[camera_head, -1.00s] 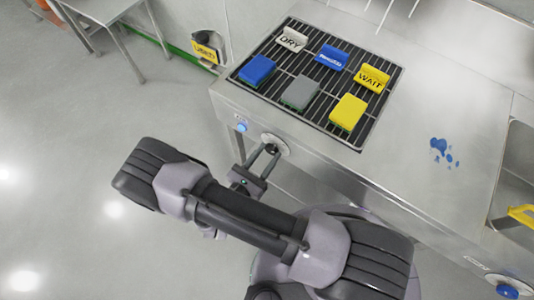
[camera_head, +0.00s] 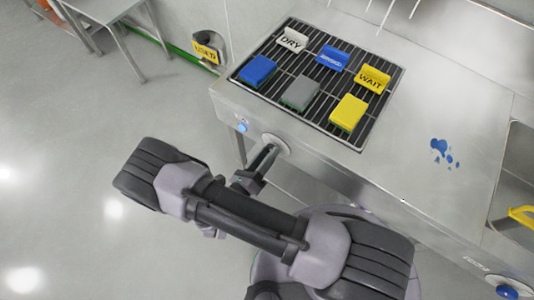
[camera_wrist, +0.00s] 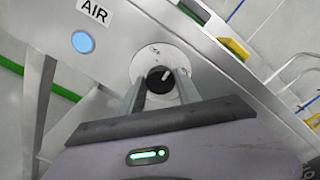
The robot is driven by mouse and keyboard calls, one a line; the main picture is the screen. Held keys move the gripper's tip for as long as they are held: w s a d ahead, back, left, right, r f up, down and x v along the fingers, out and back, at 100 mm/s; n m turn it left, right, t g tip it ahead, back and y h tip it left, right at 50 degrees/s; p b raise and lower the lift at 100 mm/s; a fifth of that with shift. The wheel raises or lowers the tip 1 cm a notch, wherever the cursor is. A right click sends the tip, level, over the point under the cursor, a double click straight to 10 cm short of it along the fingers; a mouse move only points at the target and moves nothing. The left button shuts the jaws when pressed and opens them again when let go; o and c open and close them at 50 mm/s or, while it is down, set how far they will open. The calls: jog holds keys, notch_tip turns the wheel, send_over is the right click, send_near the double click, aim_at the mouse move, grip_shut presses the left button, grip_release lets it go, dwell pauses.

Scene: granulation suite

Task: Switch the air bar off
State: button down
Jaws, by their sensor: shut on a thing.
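A black knob (camera_wrist: 158,77) with a white pointer mark sits on a round pale plate (camera_wrist: 147,60) on the bench's front face. My gripper (camera_wrist: 160,84) is shut on the knob, one finger on each side of it. In the wrist view, itself tilted, the pointer mark slants up and right. A blue lamp (camera_wrist: 83,42) beside the knob is lit, under a label reading AIR (camera_wrist: 95,11). In the head view my gripper (camera_head: 268,157) meets the plate (camera_head: 277,144), and its fingers hide the knob. The lamp (camera_head: 242,127) also looks blue there.
Above the knob, a black slatted rack (camera_head: 364,136) in the steel bench top holds blue, grey and yellow blocks and DRY and WAIT signs. A blue splash (camera_head: 440,147) marks the bench. Floor at left is open.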

jog(key=shift+f+n, duration=0.1)
jog(key=shift+n, duration=4.1)
jog(key=c, duration=0.9)
grip_release()
jog(key=shift+o, duration=0.2)
jog(key=p+v, duration=0.2)
jog(key=v, duration=1.5)
jog(key=shift+a, duration=0.2)
